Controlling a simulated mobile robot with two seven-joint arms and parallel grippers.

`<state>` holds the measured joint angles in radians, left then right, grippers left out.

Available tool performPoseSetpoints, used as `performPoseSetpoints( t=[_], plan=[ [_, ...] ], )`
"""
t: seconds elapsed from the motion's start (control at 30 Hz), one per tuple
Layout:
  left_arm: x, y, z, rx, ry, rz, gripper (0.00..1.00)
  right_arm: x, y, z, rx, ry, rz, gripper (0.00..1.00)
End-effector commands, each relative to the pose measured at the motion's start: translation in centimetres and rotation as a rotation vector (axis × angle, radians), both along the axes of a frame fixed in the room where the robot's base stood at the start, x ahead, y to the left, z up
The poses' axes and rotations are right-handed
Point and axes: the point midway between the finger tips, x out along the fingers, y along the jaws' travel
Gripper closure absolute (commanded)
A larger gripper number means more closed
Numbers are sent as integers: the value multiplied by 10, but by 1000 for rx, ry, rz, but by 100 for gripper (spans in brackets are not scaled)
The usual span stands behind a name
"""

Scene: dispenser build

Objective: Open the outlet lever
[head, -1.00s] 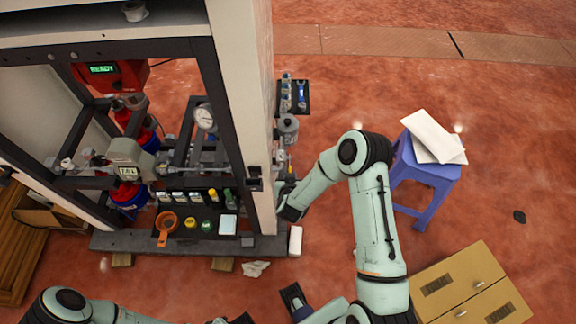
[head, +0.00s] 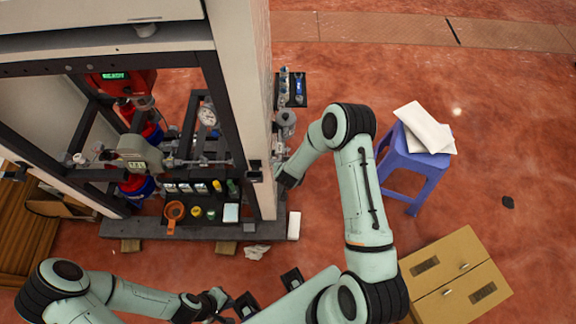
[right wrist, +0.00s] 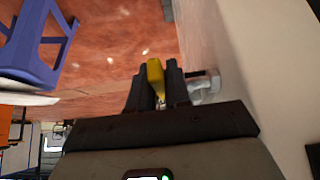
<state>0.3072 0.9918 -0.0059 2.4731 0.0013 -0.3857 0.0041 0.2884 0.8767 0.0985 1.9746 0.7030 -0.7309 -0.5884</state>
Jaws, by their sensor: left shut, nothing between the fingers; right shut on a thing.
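The outlet lever (right wrist: 155,76) shows as a yellow handle in the right wrist view. My right gripper (right wrist: 158,82) is shut on it, one dark finger on each side. A pale metal fitting sits just right of the fingers. In the head view my right gripper (head: 283,181) is at the right side of the dispenser frame's pale post (head: 243,90), and the lever cannot be made out there. My left gripper (head: 226,302) is shut and empty at the bottom of the head view, in front of the frame and away from it.
The dispenser holds a gauge (head: 208,116), a red unit with a green display (head: 118,82), and a black tray with bottles. A small shelf (head: 291,90) juts from the post's right side. A purple stool (head: 424,165) and a cardboard box (head: 455,276) stand right. Open floor lies between.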

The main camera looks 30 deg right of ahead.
Motion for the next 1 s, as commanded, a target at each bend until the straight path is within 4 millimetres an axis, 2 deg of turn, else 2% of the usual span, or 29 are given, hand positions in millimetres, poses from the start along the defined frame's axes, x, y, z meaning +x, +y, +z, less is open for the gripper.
performPoseSetpoints(
  t=[0.1, 0.13, 0.17, 0.2, 0.57, 0.73, 1.0],
  plan=[
    [0, 0, 0, 0, 0, 0, 100, 1, 0, 1, -1, -2, -1, 100],
    [0, 0, 0, 0, 0, 0, 100, 1, 0, 1, -1, -3, -1, 76],
    [0, 0, 0, 0, 0, 0, 100, 1, -1, 1, -1, -3, -1, 66],
    [0, 0, 0, 0, 0, 0, 100, 1, 0, 1, -1, -3, -1, 62],
    [0, 0, 0, 0, 0, 0, 100, -1, 1, 5, -1, -3, 1, 62],
    [0, 0, 0, 0, 0, 0, 100, -14, 10, 27, 0, -3, 3, 62],
    [3, 0, 4, 0, -3, 0, 100, -43, 28, 79, -1, -5, 3, 62]
  ],
)
